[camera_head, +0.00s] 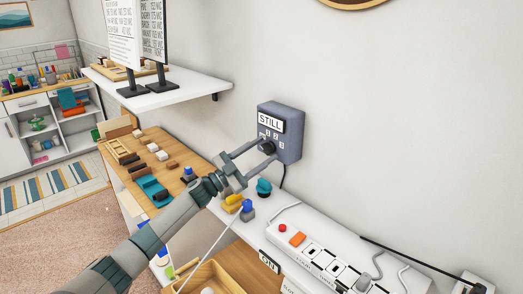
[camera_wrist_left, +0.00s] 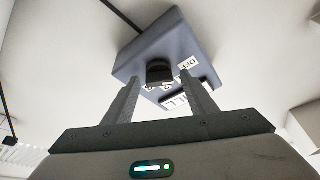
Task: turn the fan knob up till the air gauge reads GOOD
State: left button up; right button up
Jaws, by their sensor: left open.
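A grey-blue control box (camera_head: 290,133) is fixed to the wall. Its white display (camera_head: 270,121) reads STILL. The dark round fan knob (camera_head: 267,148) is below the display, with small labels beside it. In the left wrist view the box is upside down, and the knob (camera_wrist_left: 159,71) has an OFF label (camera_wrist_left: 190,63) and number labels nearby. My left gripper (camera_head: 266,149) is open, its fingers reaching to the box on either side of the knob. The wrist view shows gaps between knob and fingers; I cannot tell whether a fingertip touches the box. My right gripper is not in view.
Below the box, a white shelf (camera_head: 258,226) holds a power strip (camera_head: 318,258), a teal knob-like object (camera_head: 264,187) and a blue-topped item (camera_head: 247,208). A dark cable hangs from the box. A wall shelf (camera_head: 165,95) with two sign stands is at the upper left.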

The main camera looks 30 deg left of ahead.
pick_arm(q)
jog(key=c, duration=1.1)
